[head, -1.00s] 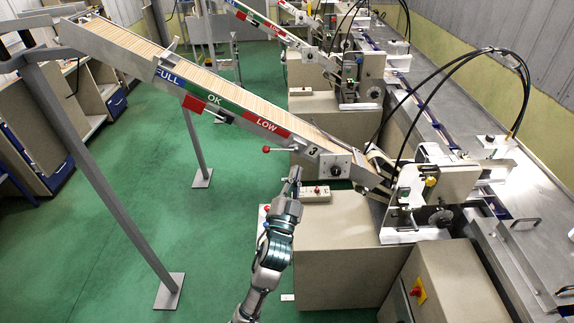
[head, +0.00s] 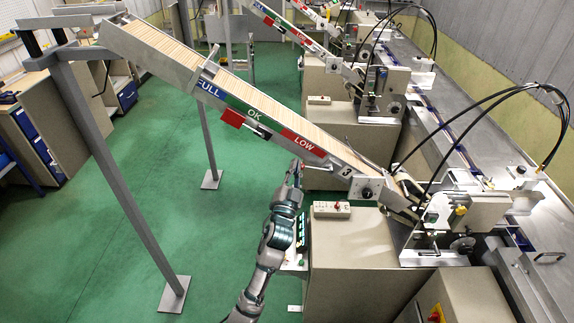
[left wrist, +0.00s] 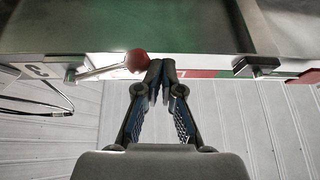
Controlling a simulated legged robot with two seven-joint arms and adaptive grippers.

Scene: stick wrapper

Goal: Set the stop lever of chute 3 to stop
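Chute 3 (head: 330,159) slopes down to the right, full of sticks, with a "3" plate near its lower end. Its stop lever has a red ball knob (left wrist: 138,60) on a metal rod (left wrist: 98,71), pointing right and slightly up in the left wrist view. Nothing shows between the fingers. My right gripper is not in view.
A grey support post (head: 115,190) stands at the left. The chute's red flag (head: 232,118) hangs at its side. A beige cabinet (head: 350,250) with a small control box (head: 331,210) is below the chute. Green floor (head: 225,240) is open to the left.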

